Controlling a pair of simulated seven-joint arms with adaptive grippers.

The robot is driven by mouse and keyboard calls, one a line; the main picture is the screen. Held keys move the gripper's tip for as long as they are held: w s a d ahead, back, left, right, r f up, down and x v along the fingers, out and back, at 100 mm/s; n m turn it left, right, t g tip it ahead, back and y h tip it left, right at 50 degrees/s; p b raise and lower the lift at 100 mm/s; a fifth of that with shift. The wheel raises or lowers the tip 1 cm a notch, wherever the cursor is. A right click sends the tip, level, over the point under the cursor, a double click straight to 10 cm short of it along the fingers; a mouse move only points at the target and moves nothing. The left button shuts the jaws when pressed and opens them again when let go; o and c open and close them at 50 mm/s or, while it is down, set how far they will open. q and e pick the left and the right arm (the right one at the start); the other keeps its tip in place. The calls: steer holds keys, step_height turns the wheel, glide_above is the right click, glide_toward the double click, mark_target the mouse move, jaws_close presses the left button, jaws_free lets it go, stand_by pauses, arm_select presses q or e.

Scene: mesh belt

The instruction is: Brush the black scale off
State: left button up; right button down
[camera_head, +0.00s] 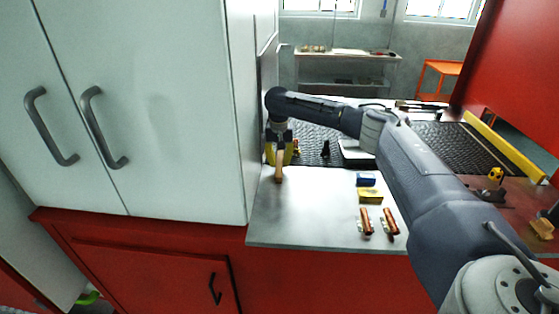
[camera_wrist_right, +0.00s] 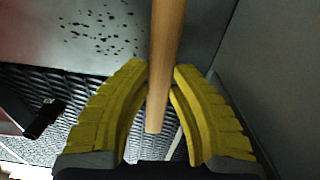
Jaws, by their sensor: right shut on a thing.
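My right gripper (camera_head: 280,157) is shut on a wooden handle (camera_head: 279,170), over the back left of the pale worktop. In the right wrist view the yellow fingers of my right gripper (camera_wrist_right: 160,75) stand on either side of the handle (camera_wrist_right: 165,45). The handle's far end runs out of the top of that view, so any bristles are hidden. Black scale flecks (camera_wrist_right: 100,35) lie scattered on a grey surface left of the handle in the wrist view. I cannot make out the flecks in the head view. My left gripper is not in view.
The mesh belt (camera_head: 440,147) lies behind the worktop (camera_head: 315,205). A tall white cabinet (camera_head: 160,110) stands close left of my right gripper. A blue block (camera_head: 365,179), a yellow block (camera_head: 370,196) and two copper-coloured pieces (camera_head: 366,222) sit on the right. The worktop's middle is clear.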

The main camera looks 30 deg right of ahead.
mark_target(290, 169)
steer(key=shift+f, duration=0.25)
steer(key=shift+s+d, duration=0.1)
steer(key=shift+d, duration=0.05)
steer(key=shift+s+d+f, duration=0.1)
steer(key=shift+s+d, duration=1.1)
steer(key=shift+d, duration=0.35)
steer(key=shift+s+d+r, duration=0.1)
steer(key=shift+s+d, duration=1.05)
steer(key=shift+d, duration=0.35)
steer(key=shift+s+d+f, duration=0.1)
steer(key=shift+s+d, duration=1.1)
steer(key=shift+d, duration=0.35)
steer(key=shift+w+d, duration=0.35)
steer(key=shift+w, duration=0.1)
steer(key=shift+w+a+r, duration=0.1)
steer(key=shift+w+a, duration=0.55)
steer(key=shift+a, duration=0.2)
steer(key=shift+w+a+r, duration=0.1)
steer(key=shift+w+a, duration=0.55)
steer(key=shift+a, duration=0.15)
steer(key=shift+w+a+f, duration=0.1)
steer(key=shift+w+a, duration=0.5)
steer(key=shift+a, duration=0.25)
steer(key=shift+w+a+f, duration=0.1)
steer(key=shift+w+a, duration=0.5)
steer(key=shift+a, duration=0.2)
